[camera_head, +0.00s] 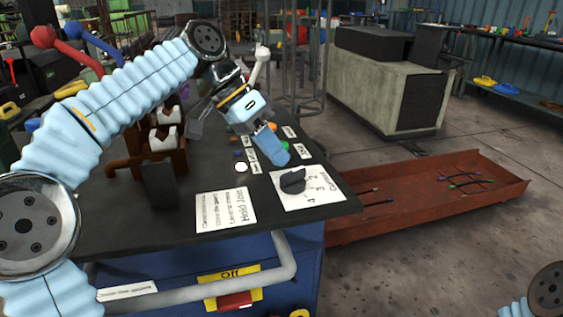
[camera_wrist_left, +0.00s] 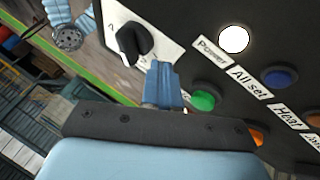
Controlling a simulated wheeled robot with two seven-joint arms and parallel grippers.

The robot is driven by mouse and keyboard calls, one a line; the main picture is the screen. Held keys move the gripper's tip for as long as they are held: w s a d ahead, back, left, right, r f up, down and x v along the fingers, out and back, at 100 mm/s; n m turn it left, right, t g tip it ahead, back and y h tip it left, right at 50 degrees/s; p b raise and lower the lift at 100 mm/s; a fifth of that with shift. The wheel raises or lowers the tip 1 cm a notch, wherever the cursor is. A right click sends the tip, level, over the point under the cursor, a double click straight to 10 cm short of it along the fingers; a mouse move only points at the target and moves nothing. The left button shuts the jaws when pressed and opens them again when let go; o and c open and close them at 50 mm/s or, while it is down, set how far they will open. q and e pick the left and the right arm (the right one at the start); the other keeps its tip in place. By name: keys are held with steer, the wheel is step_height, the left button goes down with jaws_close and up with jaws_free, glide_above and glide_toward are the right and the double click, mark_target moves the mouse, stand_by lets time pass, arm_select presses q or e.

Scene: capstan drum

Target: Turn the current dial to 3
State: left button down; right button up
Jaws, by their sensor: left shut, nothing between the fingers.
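The current dial is a black knob (camera_head: 293,181) on a white marked plate (camera_head: 325,200) at the front right corner of the dark console top. The marks around it are too small to read surely. My left gripper (camera_head: 279,157) is shut and empty, its blue fingers pointing down just behind the dial. In the left wrist view the black knob (camera_wrist_left: 133,42) is up and left of the shut fingertips (camera_wrist_left: 163,75), with a small gap in the picture; contact cannot be told. My right gripper is out of view.
Coloured buttons, including a green one (camera_wrist_left: 203,101), and labels lie beside my left fingers. A paper sheet (camera_head: 226,210) lies left of the dial. Red and blue ball-topped levers (camera_head: 74,29) stand at the back left. A rust-red tray (camera_head: 430,205) is on the floor at right.

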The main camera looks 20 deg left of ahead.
mark_target(299, 167)
arm_select(q)
steer(key=shift+s+d, duration=0.6)
steer(key=shift+d, duration=0.3)
steer(key=shift+d+r+m, duration=0.1)
steer(key=shift+d+m, duration=0.1)
steer(key=shift+m, duration=0.1)
steer(key=shift+d+m+g+p, duration=0.25)
steer(key=shift+m+g+p, duration=0.15)
steer(key=shift+p, duration=0.15)
steer(key=shift+d+p, duration=0.35)
steer(key=shift+p, duration=0.5)
steer(key=shift+w+d+m+g+p, duration=0.2)
steer(key=shift+m+g+p, duration=0.35)
steer(key=shift+m, duration=0.35)
steer(key=shift+d, duration=0.15)
steer(key=shift+d+p, duration=0.1)
steer(key=shift+p, duration=0.3)
